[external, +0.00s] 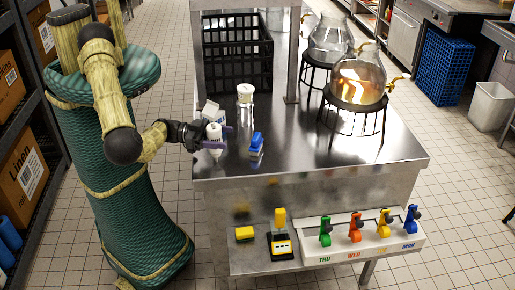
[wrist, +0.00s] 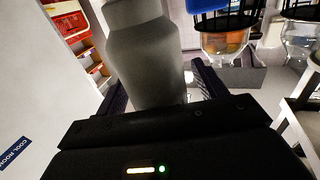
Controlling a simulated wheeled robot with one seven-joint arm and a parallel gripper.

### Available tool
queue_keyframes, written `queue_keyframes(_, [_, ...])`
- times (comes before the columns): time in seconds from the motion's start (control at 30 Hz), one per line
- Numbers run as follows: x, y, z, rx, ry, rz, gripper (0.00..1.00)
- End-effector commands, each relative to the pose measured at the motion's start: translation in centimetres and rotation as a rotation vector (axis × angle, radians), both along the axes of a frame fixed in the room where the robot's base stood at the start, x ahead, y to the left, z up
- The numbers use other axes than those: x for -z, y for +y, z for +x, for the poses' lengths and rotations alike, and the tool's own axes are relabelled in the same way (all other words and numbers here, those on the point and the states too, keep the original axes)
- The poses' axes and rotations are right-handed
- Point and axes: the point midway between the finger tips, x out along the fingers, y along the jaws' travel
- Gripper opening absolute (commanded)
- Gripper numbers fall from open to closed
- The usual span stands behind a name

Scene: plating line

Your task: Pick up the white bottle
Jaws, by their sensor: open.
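The white bottle (external: 214,131) stands upright near the left edge of the steel table in the external view. My gripper (external: 212,146) reaches it from the left, low on the bottle. In the wrist view the bottle (wrist: 146,62) looks grey in shadow and fills the space between the two open fingers of my gripper (wrist: 160,88). Its lower part is hidden behind the gripper body. I cannot tell whether either finger touches it.
A white carton (external: 210,110) stands close behind the bottle, and a white-topped jar (external: 245,94) farther back. A blue object (external: 256,142) is just to the right. A black crate (external: 236,52) and glass dispensers (external: 358,80) stand farther off. The table's front middle is clear.

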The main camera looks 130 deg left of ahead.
Motion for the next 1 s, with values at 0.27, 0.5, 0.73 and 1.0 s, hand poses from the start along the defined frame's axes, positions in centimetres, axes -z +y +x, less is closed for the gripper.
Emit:
queue_keyframes(0.27, [0.02,-0.02,-0.04,0.000,0.000,0.000,0.70])
queue_keyframes(0.5, [0.02,-0.02,-0.04,0.000,0.000,0.000,0.45])
queue_keyframes(0.73, [-0.02,-0.01,-0.04,0.000,-0.001,0.000,0.34])
queue_keyframes(1.0, [-0.48,-0.01,0.00,0.000,-0.001,0.002,0.34])
